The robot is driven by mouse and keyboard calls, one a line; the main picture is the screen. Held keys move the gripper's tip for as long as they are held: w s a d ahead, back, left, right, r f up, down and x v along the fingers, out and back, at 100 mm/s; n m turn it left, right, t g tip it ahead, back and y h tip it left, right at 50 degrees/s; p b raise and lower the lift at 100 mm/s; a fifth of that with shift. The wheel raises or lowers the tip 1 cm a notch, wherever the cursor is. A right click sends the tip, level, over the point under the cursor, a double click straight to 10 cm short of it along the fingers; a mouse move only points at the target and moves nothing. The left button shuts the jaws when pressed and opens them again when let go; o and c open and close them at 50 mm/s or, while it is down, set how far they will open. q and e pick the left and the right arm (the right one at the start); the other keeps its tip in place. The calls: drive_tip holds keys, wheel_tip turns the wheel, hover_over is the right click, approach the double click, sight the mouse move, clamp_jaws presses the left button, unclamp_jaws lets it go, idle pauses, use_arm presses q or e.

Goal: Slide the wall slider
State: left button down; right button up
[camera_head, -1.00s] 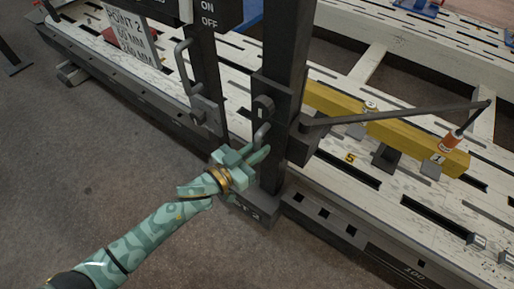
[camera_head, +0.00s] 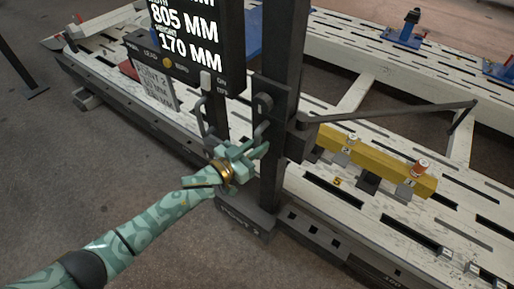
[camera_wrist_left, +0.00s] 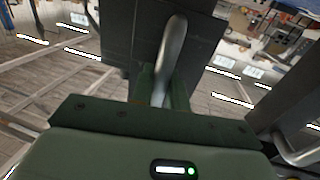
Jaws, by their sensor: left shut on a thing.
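The slider is a dark carriage (camera_head: 275,100) on an upright dark post (camera_head: 286,40), with a curved grey handle (camera_head: 262,130) on its front. My left gripper (camera_head: 256,151), patterned green, is shut around the lower part of this handle. In the left wrist view the metal handle (camera_wrist_left: 174,45) rises from between the green fingers, with the dark carriage (camera_wrist_left: 203,45) behind it. The fingers partly hide the handle's lower end. A long thin arm (camera_head: 400,113) reaches from the carriage to the right, with a downward tip above the bench. My right gripper is not in view.
A yellow bar (camera_head: 372,163) with an orange-and-white piece (camera_head: 421,167) lies under the thin arm. A display (camera_head: 190,45) reading 805 MM and 170 MM stands left of the post, with another handle (camera_head: 200,118) below it. The floor at lower left is clear.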

use_arm(q)
drive_tip(key=c, duration=1.4)
unclamp_jaws()
drive_tip(key=p+v, duration=0.3)
drive_tip(key=v, duration=1.3)
drive_tip(key=shift+a, duration=0.15)
